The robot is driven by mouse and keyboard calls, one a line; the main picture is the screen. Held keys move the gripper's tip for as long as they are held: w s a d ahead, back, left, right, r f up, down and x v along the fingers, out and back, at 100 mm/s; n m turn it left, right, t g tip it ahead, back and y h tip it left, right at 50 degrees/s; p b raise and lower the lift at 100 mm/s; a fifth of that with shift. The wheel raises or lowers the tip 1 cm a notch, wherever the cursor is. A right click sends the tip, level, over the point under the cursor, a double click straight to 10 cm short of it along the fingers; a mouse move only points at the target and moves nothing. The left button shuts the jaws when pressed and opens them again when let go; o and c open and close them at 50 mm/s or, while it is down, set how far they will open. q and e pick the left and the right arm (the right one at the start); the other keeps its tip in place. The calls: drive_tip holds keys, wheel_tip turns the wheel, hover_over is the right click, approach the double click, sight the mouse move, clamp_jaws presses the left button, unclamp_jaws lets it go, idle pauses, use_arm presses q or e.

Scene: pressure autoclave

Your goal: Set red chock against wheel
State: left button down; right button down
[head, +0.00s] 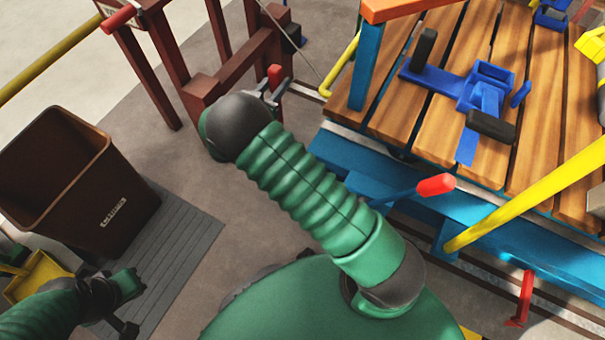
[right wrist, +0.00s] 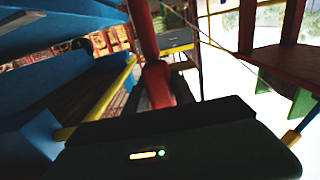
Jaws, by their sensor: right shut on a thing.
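My right gripper (head: 276,88) is beyond the dark wrist of my green arm, at the upper middle of the head view. It is shut on a small red thing (head: 274,76), which looks like the red chock. In the right wrist view the red piece (right wrist: 158,84) stands just past the dark gripper body; the fingertips are mostly hidden. No wheel shows clearly; the cart's blue side beam (head: 390,180) and deck cover that area. My left gripper (head: 128,288) is low at the left of the head view, apart from the chock; its jaw opening is unclear.
The wood-decked cart (head: 440,120) fills the right, with a red-tipped lever (head: 435,185) and yellow bar (head: 530,195). A dark red frame (head: 240,72) stands close to my right gripper. A brown bin (head: 85,185) is at left. Grey floor between is clear.

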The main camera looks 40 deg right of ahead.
wheel_tip(320, 180, down, 18)
drive_tip(key=b, duration=0.9)
drive_tip(key=shift+r+b, duration=0.25)
drive_tip(key=shift+b, duration=0.1)
drive_tip(key=c, duration=1)
unclamp_jaws()
drive_tip(key=shift+f, duration=0.1)
drive_tip(key=shift+c, duration=0.2)
drive_tip(key=shift+a, duration=0.1)
